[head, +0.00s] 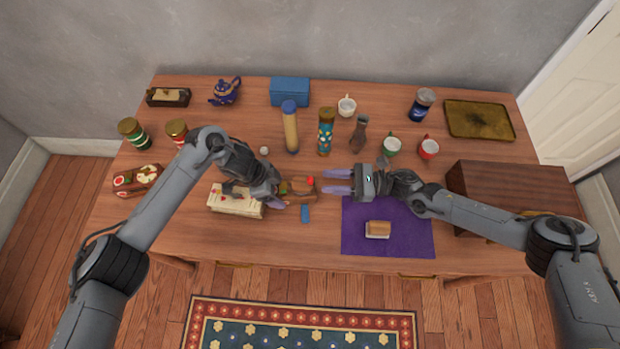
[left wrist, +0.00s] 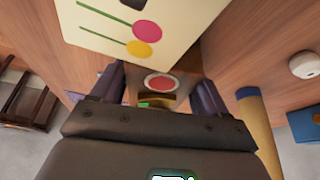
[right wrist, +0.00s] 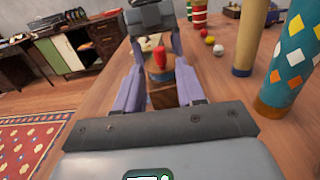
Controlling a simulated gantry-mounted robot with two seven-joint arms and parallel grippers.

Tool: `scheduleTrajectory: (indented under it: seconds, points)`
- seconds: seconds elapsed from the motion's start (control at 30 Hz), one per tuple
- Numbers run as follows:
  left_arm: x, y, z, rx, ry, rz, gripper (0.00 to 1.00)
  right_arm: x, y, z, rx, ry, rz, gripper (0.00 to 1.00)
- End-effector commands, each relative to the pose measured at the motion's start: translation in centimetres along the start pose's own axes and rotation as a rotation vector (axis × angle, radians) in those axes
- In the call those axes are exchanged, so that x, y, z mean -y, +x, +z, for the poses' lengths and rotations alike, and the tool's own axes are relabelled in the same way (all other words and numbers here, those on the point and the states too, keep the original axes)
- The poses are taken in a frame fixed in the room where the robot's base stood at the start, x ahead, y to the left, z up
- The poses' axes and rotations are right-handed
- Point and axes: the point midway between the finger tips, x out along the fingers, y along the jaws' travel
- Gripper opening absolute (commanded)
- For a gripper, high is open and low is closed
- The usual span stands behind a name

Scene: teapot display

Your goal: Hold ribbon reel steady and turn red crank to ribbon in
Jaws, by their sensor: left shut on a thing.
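The wooden ribbon reel (head: 301,189) stands near the middle of the table. Its red crank knob (head: 311,181) faces my right gripper and shows upright in the right wrist view (right wrist: 158,58). My left gripper (head: 284,194) is shut on the reel from the left and partly covers it. In the left wrist view a round red-and-pale face (left wrist: 160,83) shows between the fingers. My right gripper (head: 338,182) is open, fingers pointing left at the crank, a small gap short of it. A short blue strip (head: 305,213) lies just in front of the reel.
A cream box with printed dots (head: 235,207) lies beside my left gripper. A purple mat (head: 405,240) with a small brown block (head: 378,229) is at front right. Tall cylinders (head: 326,132) stand behind the reel. A dark wooden box (head: 505,188) stands at right.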

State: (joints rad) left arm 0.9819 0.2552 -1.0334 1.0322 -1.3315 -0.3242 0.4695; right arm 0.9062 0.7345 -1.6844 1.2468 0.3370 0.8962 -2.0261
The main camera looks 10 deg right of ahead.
Motion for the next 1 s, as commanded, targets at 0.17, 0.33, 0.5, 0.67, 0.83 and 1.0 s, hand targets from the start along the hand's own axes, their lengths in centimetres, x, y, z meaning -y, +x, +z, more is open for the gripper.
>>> scheduleTrajectory:
  seconds: [0.17, 0.33, 0.5, 0.67, 0.83, 1.0]
  points:
    - [0.0, 0.0, 0.0, 0.0, 0.0, -0.001, 0.3, 0.0, 3.1, 0.1, 0.001, 0.0, 0.002, 0.39]
    - [0.0, 0.0, 0.0, 0.0, 0.0, -0.001, 0.3, 0.0, 5.0, 0.1, 0.001, 0.001, 0.001, 0.39]
    - [0.0, 0.0, 0.0, 0.0, 0.0, -0.001, 0.3, 0.1, 6.0, 0.0, -0.001, 0.001, 0.0, 0.39]
    - [0.0, -0.1, 0.0, 0.0, 0.0, -0.001, 0.3, 0.1, 6.2, 0.0, -0.001, 0.001, -0.001, 0.39]
    - [0.0, -0.1, 0.0, 0.0, 0.0, -0.001, 0.3, 0.1, 6.2, 0.0, -0.001, 0.001, -0.001, 0.39]
    - [0.0, 0.0, 0.0, 0.0, 0.0, -0.001, 0.3, 0.1, 6.2, 0.0, -0.001, 0.001, -0.001, 0.14]
